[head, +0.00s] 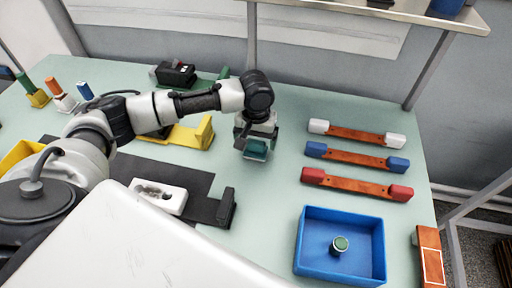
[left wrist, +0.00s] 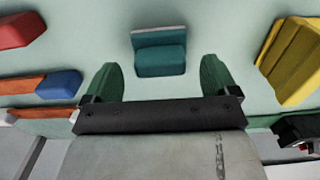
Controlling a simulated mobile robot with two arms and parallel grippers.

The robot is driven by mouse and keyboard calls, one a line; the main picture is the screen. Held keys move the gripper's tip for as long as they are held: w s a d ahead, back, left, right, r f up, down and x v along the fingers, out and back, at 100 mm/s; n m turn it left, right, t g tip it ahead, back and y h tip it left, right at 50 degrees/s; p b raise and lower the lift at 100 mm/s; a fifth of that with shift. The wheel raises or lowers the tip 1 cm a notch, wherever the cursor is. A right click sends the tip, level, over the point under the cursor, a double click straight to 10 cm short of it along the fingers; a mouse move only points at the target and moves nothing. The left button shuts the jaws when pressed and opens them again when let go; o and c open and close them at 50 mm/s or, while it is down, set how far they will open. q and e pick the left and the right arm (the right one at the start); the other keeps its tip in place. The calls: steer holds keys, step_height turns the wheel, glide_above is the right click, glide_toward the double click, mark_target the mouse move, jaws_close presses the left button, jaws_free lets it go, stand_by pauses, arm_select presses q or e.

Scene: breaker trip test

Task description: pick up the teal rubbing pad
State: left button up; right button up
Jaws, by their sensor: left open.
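The teal rubbing pad (left wrist: 160,57) lies on the pale green table, a small block with a lighter strip along one edge. In the head view the pad (head: 256,148) shows just below my left gripper (head: 258,139). In the left wrist view my left gripper (left wrist: 160,80) is open, its two green fingertips apart, with the pad in line with the gap and a little beyond the tips. The fingers do not touch the pad in that view. My right gripper is not in view.
Bars with white, blue and red ends (head: 358,185) lie to the right. A blue tray (head: 303,251) holding a round green-topped piece stands at front right. A yellow holder (head: 204,133) is left of the pad, and a dark fixture (head: 212,210) at front left.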

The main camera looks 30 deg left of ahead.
arm_select(q)
steer(key=shift+f, duration=1.15)
steer(key=c, duration=1)
steer(key=shift+r, duration=0.2)
step_height(320, 180, up, 4)
steer(key=shift+r+b, duration=0.1)
steer(key=shift+b, duration=0.2)
steer(key=s+d+r, duration=0.1)
steer(key=d+r, duration=0.1)
steer(key=d, duration=0.1)
steer(key=s+d+r, duration=0.2)
steer(key=d, duration=0.2)
steer(key=s+d+r, duration=0.2)
steer(key=d, duration=0.1)
steer(key=shift+d+r, duration=0.25)
steer(key=shift+r, duration=0.05)
